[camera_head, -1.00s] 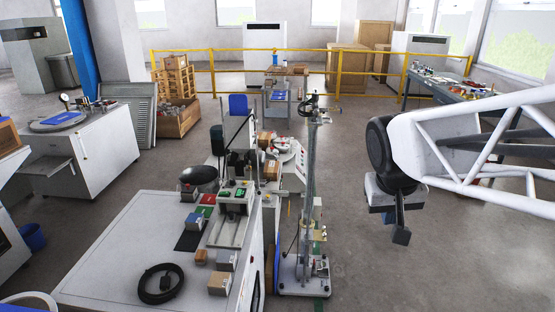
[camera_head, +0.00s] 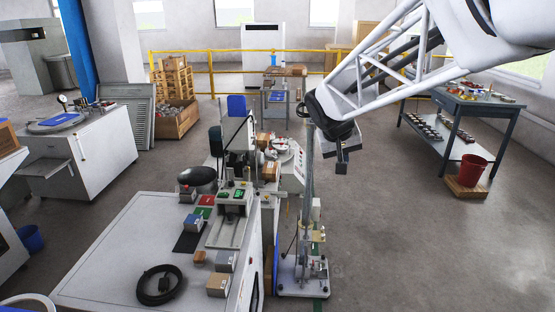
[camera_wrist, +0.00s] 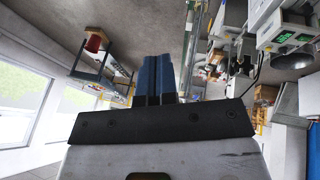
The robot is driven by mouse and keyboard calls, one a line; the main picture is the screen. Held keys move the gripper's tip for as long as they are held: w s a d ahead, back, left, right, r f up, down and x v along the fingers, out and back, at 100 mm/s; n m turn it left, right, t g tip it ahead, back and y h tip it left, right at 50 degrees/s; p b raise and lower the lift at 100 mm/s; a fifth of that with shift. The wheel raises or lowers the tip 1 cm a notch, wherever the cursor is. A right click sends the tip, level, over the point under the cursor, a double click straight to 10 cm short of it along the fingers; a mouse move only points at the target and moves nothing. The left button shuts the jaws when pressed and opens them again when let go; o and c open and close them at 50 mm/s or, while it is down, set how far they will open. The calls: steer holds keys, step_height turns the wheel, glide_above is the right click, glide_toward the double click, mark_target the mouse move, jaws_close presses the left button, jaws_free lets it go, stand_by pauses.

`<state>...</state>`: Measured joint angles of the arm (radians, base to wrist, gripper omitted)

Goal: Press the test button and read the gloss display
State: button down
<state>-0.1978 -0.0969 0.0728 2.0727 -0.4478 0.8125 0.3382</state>
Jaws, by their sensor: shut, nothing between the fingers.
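My gripper (camera_head: 341,167) hangs in the air above and right of the tall metal stand, shut and empty. Its two blue fingers (camera_wrist: 156,62) lie side by side in the wrist view. A grey-white testing device (camera_head: 233,200) with small green displays stands on the white bench, left of my gripper and apart from it. A similar device with lit green displays (camera_wrist: 290,38) shows at the upper right of the wrist view. The digits are too small to read. I cannot tell which part is the test button or which display shows gloss.
The tall metal stand (camera_head: 309,200) rises close to my gripper. A dark table (camera_head: 470,108) and a red bucket (camera_head: 472,170) stand at right. The floor between is clear.

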steer(key=w+a+f+t, duration=0.1)
steer(key=w+a, duration=0.2)
steer(key=w, duration=0.3)
steer(key=w+a+f, duration=0.1)
steer(key=w+a, duration=0.3)
steer(key=w, duration=0.2)
steer(key=n+t, duration=0.3)
steer(key=n, duration=0.1)
glide_above(242, 183)
step_height(242, 183, down, 18)
steer(key=shift+f, duration=0.25)
steer(key=shift+f, duration=0.1)
steer(key=shift+f, duration=4.3)
